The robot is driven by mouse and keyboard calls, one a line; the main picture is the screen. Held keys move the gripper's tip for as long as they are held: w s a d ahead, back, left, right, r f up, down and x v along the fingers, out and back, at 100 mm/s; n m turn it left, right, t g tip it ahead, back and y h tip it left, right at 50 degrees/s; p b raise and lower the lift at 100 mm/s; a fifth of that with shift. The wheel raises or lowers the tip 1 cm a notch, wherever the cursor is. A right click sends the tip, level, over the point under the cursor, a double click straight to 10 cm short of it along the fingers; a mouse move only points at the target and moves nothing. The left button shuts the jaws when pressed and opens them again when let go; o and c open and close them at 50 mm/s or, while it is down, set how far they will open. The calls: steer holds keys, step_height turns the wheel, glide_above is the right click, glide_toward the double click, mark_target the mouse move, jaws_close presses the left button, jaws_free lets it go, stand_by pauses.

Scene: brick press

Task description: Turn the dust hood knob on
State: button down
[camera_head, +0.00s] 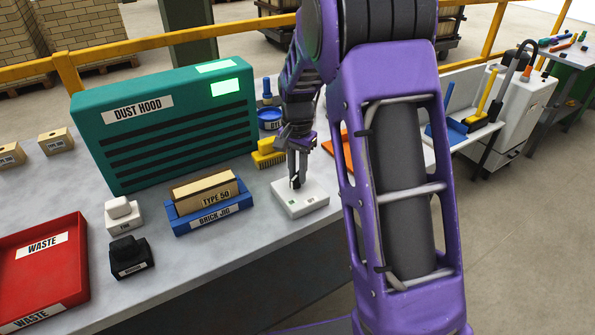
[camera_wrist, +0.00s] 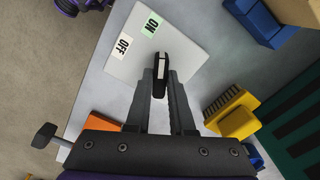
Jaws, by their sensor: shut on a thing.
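The dust hood knob (camera_wrist: 161,75) is a black bar with a white stripe, on a white switch plate (camera_wrist: 180,35). The plate also shows in the head view (camera_head: 314,199), on the grey bench. My gripper (camera_head: 297,180) points down at the plate, and its two fingers are shut on the knob from both sides. In the wrist view the knob's stripe points up, close to the direction of the green ON label (camera_wrist: 151,25). The white OFF label (camera_wrist: 123,45) lies to its left. The teal dust hood (camera_head: 165,125) stands behind, with a bright green panel (camera_head: 225,87).
A blue brick jig (camera_head: 213,222) holding a brick (camera_head: 203,186) is left of the plate. A yellow brush (camera_head: 268,152) lies behind it, and an orange item (camera_head: 331,144) to its right. A red waste tray (camera_head: 40,270) is at far left. The bench's front edge is close.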

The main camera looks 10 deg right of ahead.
mark_target(297, 174)
steer(key=c, duration=0.8)
jaws_free()
step_height(297, 174, up, 18)
steer(key=shift+f+p, duration=0.25)
steer(key=shift+p, duration=0.75)
